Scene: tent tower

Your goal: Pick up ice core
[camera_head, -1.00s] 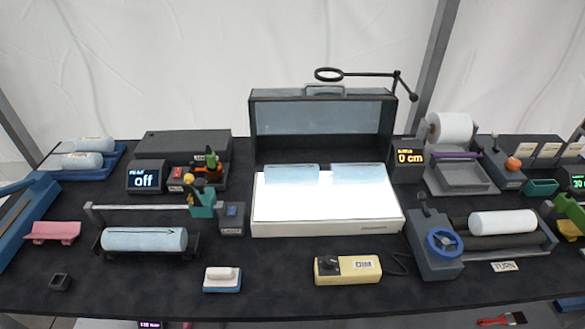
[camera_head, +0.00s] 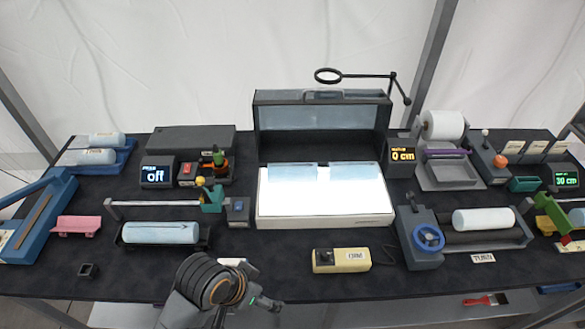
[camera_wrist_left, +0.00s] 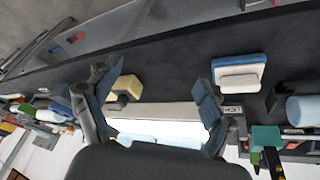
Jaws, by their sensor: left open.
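A pale blue ice core (camera_head: 160,233) lies in a dark cradle at the left front of the table. Its end also shows at the right edge of the left wrist view (camera_wrist_left: 306,111). Two more pale cylinders (camera_head: 100,156) lie on a blue tray at the back left. A whitish cylinder (camera_head: 483,220) rests on rollers at the right. My left gripper (camera_head: 262,302) is over the table's front edge, right of the cradle and apart from the core. In the left wrist view its fingers (camera_wrist_left: 150,82) are spread and empty. My right gripper is not in view.
A blue-and-white block (camera_wrist_left: 238,72) is near my left gripper, mostly hidden by my arm in the head view. A yellow box (camera_head: 341,260) stands right of it. A lit white panel (camera_head: 325,202) fills the middle. A small dark cup (camera_head: 88,271) stands front left.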

